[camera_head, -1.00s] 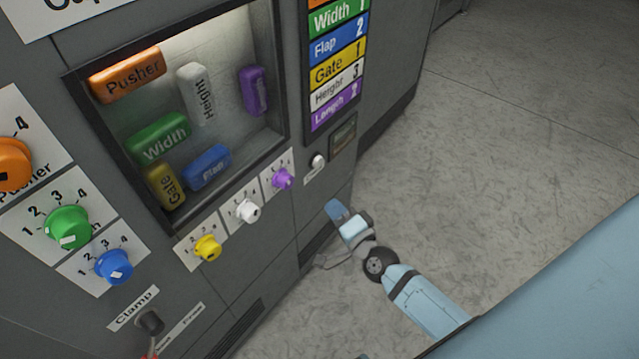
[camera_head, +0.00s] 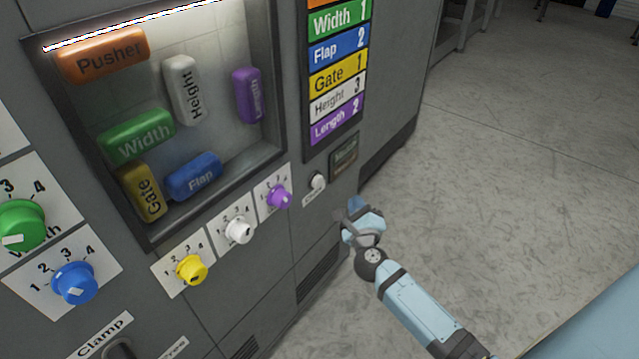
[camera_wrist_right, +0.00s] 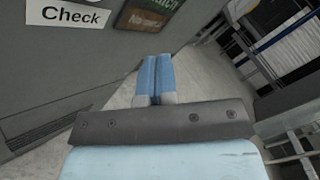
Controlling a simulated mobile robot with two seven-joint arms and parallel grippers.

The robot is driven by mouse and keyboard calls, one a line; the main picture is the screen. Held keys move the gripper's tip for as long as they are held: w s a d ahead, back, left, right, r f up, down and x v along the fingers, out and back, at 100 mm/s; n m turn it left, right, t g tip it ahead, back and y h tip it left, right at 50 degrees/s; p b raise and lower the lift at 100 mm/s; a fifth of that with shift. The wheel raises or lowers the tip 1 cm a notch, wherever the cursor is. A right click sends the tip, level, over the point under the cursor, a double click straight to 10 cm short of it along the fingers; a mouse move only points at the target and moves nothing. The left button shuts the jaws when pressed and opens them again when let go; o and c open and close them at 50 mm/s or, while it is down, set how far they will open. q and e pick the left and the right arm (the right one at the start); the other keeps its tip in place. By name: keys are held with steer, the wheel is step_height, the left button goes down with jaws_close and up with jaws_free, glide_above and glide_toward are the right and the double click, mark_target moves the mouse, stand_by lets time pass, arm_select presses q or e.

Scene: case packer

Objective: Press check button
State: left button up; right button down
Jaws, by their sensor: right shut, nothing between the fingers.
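The check button (camera_head: 318,181) is a small white knob on the grey machine panel, to the right of the purple dial. In the right wrist view the "Check" label (camera_wrist_right: 68,14) shows at the top left, and the button is mostly cut off by the top edge. My right gripper (camera_head: 355,205) is below and to the right of the button, apart from it. In the right wrist view its blue fingers (camera_wrist_right: 155,75) are together with nothing between them. My left gripper is not in view.
A small dark display (camera_head: 344,156) sits right of the button, under the coloured list of settings (camera_head: 337,78). Purple (camera_head: 279,197), white (camera_head: 240,230) and yellow (camera_head: 191,270) dials line the panel to the left. Open floor (camera_head: 520,190) lies to the right.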

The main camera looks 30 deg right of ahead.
mark_target(318, 182)
arm_select(q)
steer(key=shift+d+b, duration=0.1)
steer(key=shift+b, duration=0.25)
arm_select(e)
steer(key=w+a, duration=0.3)
steer(key=w, duration=0.4)
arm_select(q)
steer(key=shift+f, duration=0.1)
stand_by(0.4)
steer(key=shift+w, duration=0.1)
arm_select(e)
steer(key=shift+w, duration=0.1)
stand_by(1.0)
steer(key=shift+w+a, duration=0.1)
steer(key=shift+w, duration=0.25)
steer(key=shift+w+a, duration=0.2)
steer(key=shift+w, duration=0.25)
stand_by(0.7)
steer(key=shift+s, duration=0.15)
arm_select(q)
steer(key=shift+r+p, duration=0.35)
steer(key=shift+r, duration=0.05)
arm_select(e)
steer(key=shift+s+d, duration=0.35)
steer(key=shift+s, duration=0.35)
